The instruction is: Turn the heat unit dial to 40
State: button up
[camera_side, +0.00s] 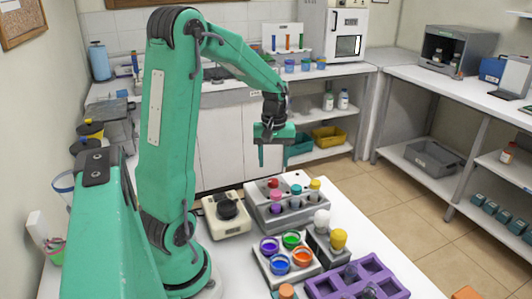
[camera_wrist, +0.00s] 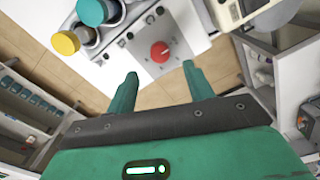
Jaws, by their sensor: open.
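The heat unit (camera_side: 253,206) is a light grey block on the white table, with several coloured-cap vials in it. Its red dial (camera_side: 273,183) sits at the far end of its top. In the wrist view the red dial (camera_wrist: 160,52) lies on a pale panel with small dark marks, too small to read. My gripper (camera_side: 262,160) is above the far side of the unit, pointing down. In the wrist view my gripper (camera_wrist: 160,70) is open and empty. The dial appears between and just beyond the fingertips, with no contact visible. The dial's setting cannot be read.
A beige device with a black knob (camera_side: 227,210) stands left of the heat unit. In front are a rack of coloured cups (camera_side: 262,268), a white-capped and a yellow-capped bottle (camera_side: 338,239), and a purple tray (camera_side: 320,287). The air around my gripper looks clear.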

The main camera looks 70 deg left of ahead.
aim_at(273, 181)
jog(key=shift+f, duration=3.25)
jog(key=c, duration=1)
